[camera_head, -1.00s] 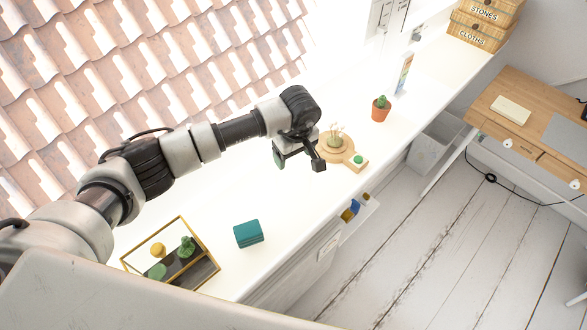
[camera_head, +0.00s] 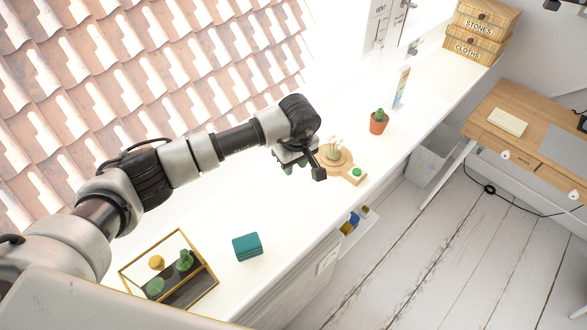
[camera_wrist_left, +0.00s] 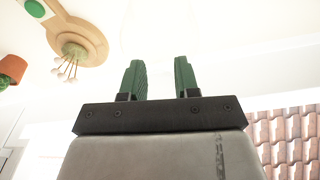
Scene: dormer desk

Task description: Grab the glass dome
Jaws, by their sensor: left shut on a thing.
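My left gripper (camera_head: 290,168) is above the white desk, just left of a round wooden base (camera_head: 326,165) with thin pale sprigs. In the left wrist view its two green fingers (camera_wrist_left: 161,78) stand apart with a gap between them. They are shut on the glass dome (camera_wrist_left: 160,62), whose clear glass barely shows against the white desk. The wooden base (camera_wrist_left: 88,45) with its sprigs is uncovered at the upper left of that view. My right gripper is not in view.
A potted cactus (camera_head: 378,122) stands beyond the base. A teal box (camera_head: 247,246) and a gold-framed glass terrarium (camera_head: 205,288) sit nearer. A green disc (camera_head: 357,172) lies on the board's handle. The desk's right edge drops to the floor.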

